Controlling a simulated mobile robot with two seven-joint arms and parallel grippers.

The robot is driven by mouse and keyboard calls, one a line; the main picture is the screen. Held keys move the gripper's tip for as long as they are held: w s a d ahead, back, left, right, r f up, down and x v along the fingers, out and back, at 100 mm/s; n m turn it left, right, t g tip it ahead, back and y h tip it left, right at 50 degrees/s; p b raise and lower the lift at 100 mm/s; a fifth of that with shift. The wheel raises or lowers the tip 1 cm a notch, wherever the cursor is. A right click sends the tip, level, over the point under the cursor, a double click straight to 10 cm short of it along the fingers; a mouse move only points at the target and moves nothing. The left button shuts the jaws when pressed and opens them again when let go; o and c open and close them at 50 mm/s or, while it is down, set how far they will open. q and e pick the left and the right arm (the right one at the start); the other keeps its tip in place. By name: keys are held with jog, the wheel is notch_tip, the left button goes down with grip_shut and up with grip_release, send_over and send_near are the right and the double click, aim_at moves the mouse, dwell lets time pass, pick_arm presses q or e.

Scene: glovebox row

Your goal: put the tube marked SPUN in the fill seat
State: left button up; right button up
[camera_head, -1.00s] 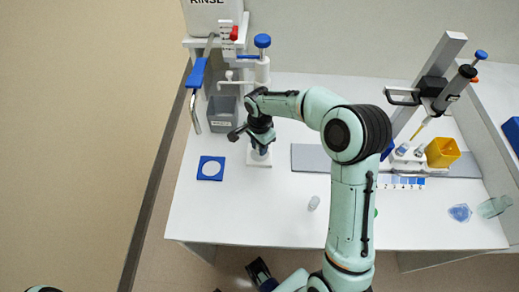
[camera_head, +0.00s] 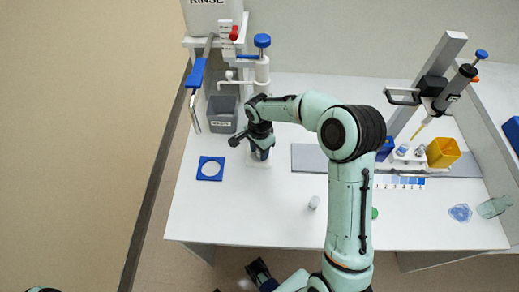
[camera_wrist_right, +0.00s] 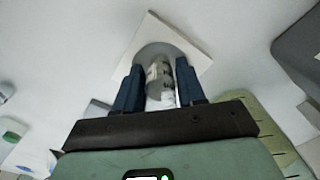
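My right gripper (camera_head: 260,150) points down over a white square seat plate (camera_head: 259,162) below the blue-topped dispenser. In the right wrist view, its two blue fingers (camera_wrist_right: 159,85) lie close on either side of a clear, greyish tube (camera_wrist_right: 160,75) and appear shut on it. The tube is over the round grey area of the white plate (camera_wrist_right: 190,48); whether it rests fully down is hard to tell. The mark on this tube is not readable. A second small, pale capped tube or vial (camera_head: 314,202) stands on the bench.
A grey waste bin (camera_head: 222,115) and a blue square with a white disc (camera_head: 210,168) are to the left. A pipette stand (camera_head: 435,90), a yellow box (camera_head: 442,152) and a glass bottle (camera_head: 493,206) are to the right. The front-left of the bench is clear.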

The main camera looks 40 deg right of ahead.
notch_tip(320, 180, up, 12)
jog(key=p, duration=0.1)
dwell(0.8)
